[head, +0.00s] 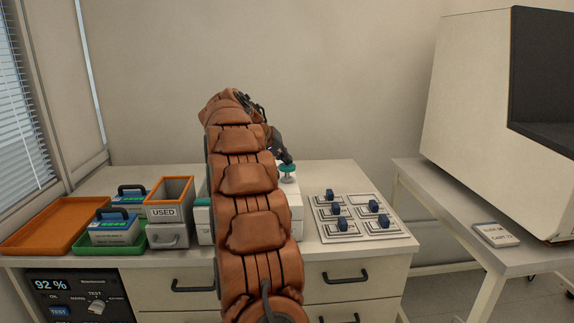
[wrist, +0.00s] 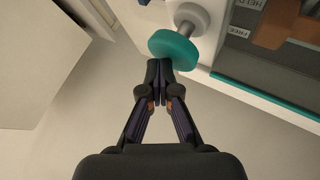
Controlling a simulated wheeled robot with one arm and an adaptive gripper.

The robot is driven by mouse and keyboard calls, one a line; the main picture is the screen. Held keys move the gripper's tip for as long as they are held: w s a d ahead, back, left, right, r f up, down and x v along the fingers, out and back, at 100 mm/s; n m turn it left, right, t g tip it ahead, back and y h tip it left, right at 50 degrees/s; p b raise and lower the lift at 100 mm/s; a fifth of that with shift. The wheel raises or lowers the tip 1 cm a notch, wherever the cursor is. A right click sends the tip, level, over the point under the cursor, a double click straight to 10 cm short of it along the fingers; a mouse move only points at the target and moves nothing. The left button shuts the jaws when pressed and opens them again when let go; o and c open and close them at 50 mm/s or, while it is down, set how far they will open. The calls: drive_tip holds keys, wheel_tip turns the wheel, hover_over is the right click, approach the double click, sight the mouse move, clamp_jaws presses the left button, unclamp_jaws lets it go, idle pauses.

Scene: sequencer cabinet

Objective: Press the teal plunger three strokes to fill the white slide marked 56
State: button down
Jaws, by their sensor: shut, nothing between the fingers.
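The teal plunger (head: 289,169) has a round cap on a pale stem and stands on top of a white unit (head: 291,200) on the bench. It also shows in the wrist view (wrist: 173,49). My gripper (head: 286,159) is shut and empty, its tips at the top of the cap; the wrist view (wrist: 159,68) shows them at the cap's edge. I cannot tell whether they touch. The wrist view shows part of the white unit, with a teal strip (wrist: 262,96) and a label reading FREE. My arm hides much of the unit. I cannot make out a slide marked 56.
Left on the bench are an orange tray (head: 50,226), a green tray (head: 152,238) with a blue-and-white handled cartridge (head: 113,229), and a bin marked USED (head: 166,212). Panels with blue knobs (head: 336,210) lie right. A side table (head: 462,215) bears a small printed card (head: 495,235).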

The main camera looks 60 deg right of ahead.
drive_tip(key=shift+f+b, duration=0.7)
drive_tip(key=shift+f, duration=0.2)
idle(0.7)
drive_tip(key=shift+r, duration=0.1)
drive_tip(key=shift+r+p, duration=1.15)
drive_tip(key=shift+r, duration=0.7)
drive_tip(key=shift+f, duration=0.1)
drive_tip(key=shift+f+b, duration=0.3)
drive_tip(key=shift+b, duration=0.3)
drive_tip(key=shift+f+b, duration=1.25)
drive_tip(key=shift+f, duration=0.25)
idle(1.3)
drive_tip(key=shift+r, duration=0.1)
drive_tip(key=shift+r+p, duration=1.25)
drive_tip(key=shift+r, duration=0.55)
